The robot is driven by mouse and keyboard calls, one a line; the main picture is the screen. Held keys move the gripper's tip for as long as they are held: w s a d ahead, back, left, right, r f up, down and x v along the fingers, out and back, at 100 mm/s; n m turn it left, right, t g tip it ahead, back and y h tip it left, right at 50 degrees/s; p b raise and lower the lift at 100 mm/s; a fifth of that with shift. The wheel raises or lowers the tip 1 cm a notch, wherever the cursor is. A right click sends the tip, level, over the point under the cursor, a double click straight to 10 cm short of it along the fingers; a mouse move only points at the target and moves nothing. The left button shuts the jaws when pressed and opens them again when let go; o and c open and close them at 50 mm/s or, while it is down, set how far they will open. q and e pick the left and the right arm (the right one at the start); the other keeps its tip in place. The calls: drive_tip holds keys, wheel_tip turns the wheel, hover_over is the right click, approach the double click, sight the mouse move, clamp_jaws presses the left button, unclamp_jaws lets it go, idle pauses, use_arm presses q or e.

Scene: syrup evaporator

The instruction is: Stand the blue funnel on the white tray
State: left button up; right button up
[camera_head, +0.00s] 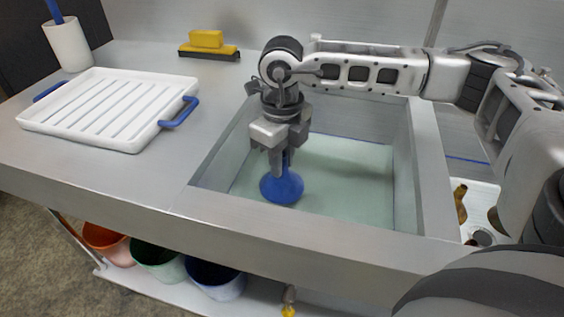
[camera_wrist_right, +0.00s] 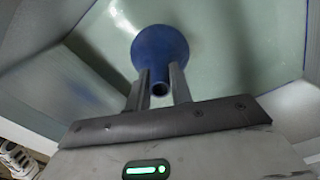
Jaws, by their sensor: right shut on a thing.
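The blue funnel (camera_head: 282,187) is in the sink basin, wide mouth down and spout up. My right gripper (camera_head: 280,158) is shut on its spout from above. In the right wrist view the funnel (camera_wrist_right: 160,52) shows beyond the two fingers, with the spout between the fingertips (camera_wrist_right: 160,82). Whether the funnel's rim touches the basin floor I cannot tell. The white tray (camera_head: 68,134), ribbed with blue handles, lies on the steel counter at the left, apart from the gripper. My left gripper is not in view.
The sink (camera_head: 210,178) has raised walls around the funnel and pale greenish liquid or floor inside. A yellow sponge (camera_head: 206,39) on a dark-based block sits at the back. A white cup (camera_head: 67,45) with a blue handle stands behind the tray. Buckets (camera_head: 158,262) stand below the counter.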

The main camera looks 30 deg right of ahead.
drive_tip(key=shift+r, duration=0.25)
use_arm(q)
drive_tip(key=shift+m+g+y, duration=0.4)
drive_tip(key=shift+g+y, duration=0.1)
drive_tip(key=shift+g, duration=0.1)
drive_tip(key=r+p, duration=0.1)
drive_tip(key=p, duration=0.3)
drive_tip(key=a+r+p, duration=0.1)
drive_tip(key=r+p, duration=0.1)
drive_tip(key=p, duration=0.2)
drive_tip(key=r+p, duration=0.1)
drive_tip(key=p, duration=0.3)
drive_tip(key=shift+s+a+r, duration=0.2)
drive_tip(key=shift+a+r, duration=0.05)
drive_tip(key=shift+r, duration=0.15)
use_arm(e)
wheel_tip(320, 180, up, 18)
drive_tip(key=shift+f, duration=0.15)
